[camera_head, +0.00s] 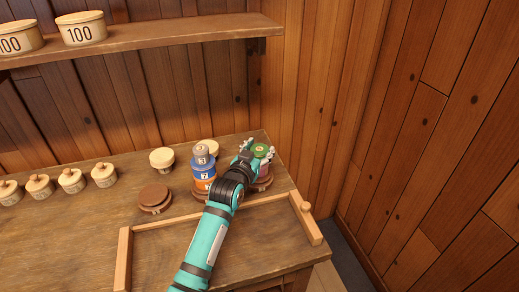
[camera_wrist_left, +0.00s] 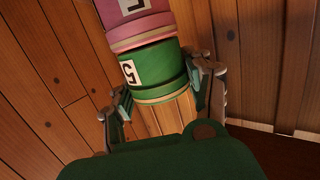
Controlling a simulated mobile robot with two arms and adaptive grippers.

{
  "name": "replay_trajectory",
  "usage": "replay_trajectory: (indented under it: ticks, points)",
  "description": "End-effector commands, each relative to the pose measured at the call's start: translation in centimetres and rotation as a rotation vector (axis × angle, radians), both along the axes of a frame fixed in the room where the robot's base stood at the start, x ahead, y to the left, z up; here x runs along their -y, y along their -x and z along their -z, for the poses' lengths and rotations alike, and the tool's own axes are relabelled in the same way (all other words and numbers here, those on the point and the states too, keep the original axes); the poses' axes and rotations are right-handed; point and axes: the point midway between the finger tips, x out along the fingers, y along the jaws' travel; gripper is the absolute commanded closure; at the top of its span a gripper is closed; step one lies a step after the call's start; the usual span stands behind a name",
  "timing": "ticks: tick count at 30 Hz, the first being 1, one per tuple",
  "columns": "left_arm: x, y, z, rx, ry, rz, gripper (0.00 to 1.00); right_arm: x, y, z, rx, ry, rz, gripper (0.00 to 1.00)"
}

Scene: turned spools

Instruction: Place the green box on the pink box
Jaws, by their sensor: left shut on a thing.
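The green box (camera_head: 261,148), round with a white number label, is between the fingers of my left gripper (camera_head: 257,152). The left wrist view also shows the green box (camera_wrist_left: 152,74) with a finger on each side, so the gripper is shut on it. The pink box (camera_wrist_left: 138,27) lines up end to end with the green box in that view. They look touching or nearly so; I cannot tell whether a thin gap remains. In the head view the pink box is mostly hidden by the gripper and green box. My right gripper is not in view.
A stack with a grey-brown box (camera_head: 202,150), a blue box (camera_head: 203,167) and an orange box (camera_head: 204,183) stands close left of my gripper. A brown round base (camera_head: 155,196) and a cream pot (camera_head: 162,158) are further left. A wooden rail (camera_head: 315,220) edges the table.

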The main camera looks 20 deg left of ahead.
Motion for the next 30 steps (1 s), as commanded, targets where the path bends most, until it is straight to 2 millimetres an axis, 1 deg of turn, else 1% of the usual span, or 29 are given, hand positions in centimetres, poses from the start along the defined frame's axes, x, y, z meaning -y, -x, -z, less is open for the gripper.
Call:
replay_trajectory:
  ticks: [5, 9, 10, 12, 15, 22, 25, 29, 30]
  points:
    - [0.0, 0.0, 0.0, 0.001, 0.000, 0.000, 0.79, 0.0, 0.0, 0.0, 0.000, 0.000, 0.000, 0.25]
    - [0.0, 0.0, 0.4, 0.000, 0.000, 0.000, 0.79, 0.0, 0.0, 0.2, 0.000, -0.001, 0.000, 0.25]
    - [0.0, 0.0, 0.3, 0.000, 0.000, 0.000, 0.45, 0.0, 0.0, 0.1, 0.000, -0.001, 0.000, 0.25]
    - [0.0, 0.0, 0.3, 0.000, 0.000, 0.000, 0.36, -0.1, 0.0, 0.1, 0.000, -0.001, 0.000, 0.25]
    - [0.0, 0.0, 0.3, 0.000, 0.000, 0.000, 0.24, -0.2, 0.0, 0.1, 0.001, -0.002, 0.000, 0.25]
    - [0.0, 0.0, 0.2, 0.000, 0.000, 0.000, 0.24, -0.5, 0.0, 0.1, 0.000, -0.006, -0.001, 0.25]
    - [0.0, 0.0, -0.2, 0.002, 0.000, 0.000, 0.24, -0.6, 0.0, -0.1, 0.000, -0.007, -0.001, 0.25]
    - [-0.1, 1.7, -0.2, 0.000, 0.000, 0.000, 0.24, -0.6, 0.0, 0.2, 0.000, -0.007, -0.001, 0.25]
    - [-0.2, 2.4, -0.3, 0.000, 0.000, 0.000, 0.24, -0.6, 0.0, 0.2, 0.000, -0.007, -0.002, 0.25]
